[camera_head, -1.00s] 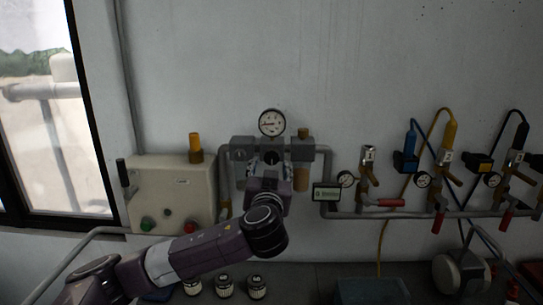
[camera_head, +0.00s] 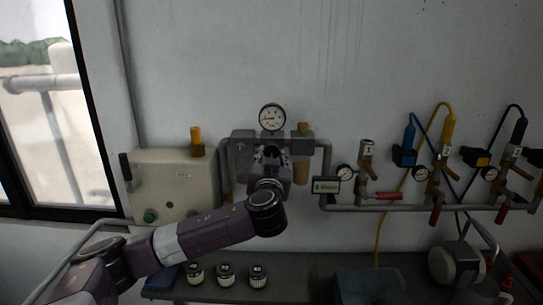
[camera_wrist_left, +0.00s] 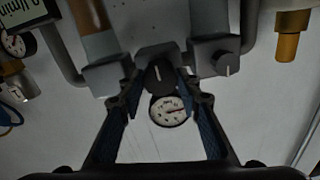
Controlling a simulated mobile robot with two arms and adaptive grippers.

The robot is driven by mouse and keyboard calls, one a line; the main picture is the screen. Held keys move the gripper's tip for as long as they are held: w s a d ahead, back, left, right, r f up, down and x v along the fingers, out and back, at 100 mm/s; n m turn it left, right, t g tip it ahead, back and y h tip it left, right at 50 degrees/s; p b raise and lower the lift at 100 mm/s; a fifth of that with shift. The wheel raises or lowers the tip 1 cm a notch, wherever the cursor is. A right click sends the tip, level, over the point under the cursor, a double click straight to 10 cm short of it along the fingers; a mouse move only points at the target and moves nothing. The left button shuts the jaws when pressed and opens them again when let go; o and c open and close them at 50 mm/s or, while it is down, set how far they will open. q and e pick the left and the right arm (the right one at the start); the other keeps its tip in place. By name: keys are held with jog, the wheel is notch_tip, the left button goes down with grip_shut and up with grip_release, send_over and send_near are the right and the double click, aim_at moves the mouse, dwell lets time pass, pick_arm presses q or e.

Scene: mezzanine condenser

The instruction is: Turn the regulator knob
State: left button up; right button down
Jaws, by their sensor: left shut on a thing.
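The regulator (camera_head: 301,145) is a grey wall unit with a round white gauge (camera_head: 272,117) on top; the gauge also shows in the left wrist view (camera_wrist_left: 168,110), upside down. My left gripper (camera_head: 271,153) reaches the middle of the unit, below the gauge. In the left wrist view its two blue-padded fingers (camera_wrist_left: 159,84) are shut on the dark regulator knob (camera_wrist_left: 160,74), one on each side. A pale mark shows on the knob's face. In the head view the knob is mostly hidden by the gripper. My right gripper is not in view.
A second knob with a white line (camera_wrist_left: 224,63) sits close beside the fingers. A beige control box (camera_head: 177,187) is to the left. Pipes with valves and small gauges (camera_head: 421,173) run right. Several small jars (camera_head: 225,275) stand on the bench below.

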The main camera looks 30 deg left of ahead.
pick_arm(q)
jog(key=shift+c, duration=0.8)
jog(key=shift+f, duration=0.1)
